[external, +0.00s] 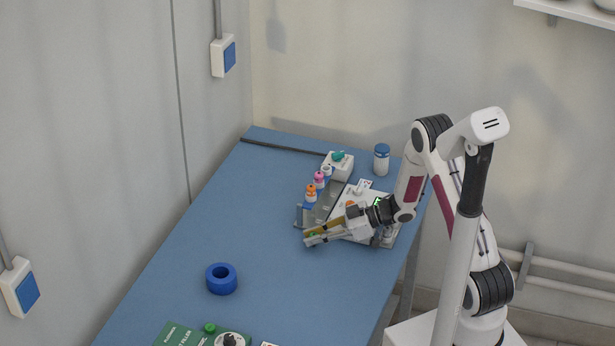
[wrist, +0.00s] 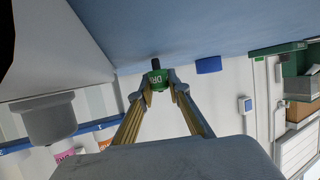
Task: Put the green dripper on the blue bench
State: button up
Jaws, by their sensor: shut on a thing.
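The green dripper (wrist: 158,79) is a small green piece with white lettering and a black tip. My gripper (wrist: 159,85) is shut on it, with one fingertip on each side. I cannot tell whether the dripper touches the bench.
A rack with orange-topped (external: 311,193) and pink-topped (external: 319,180) bottles stands behind my gripper. A white box (external: 338,166) and a blue-capped jar (external: 381,160) stand farther back. The bench's left middle is clear.

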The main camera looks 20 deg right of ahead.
jog(key=shift+f, duration=0.2)
jog(key=o, duration=0.8)
jog(key=shift+r, duration=0.25)
jog(key=shift+v, duration=5.95)
jog(key=shift+d, duration=0.1)
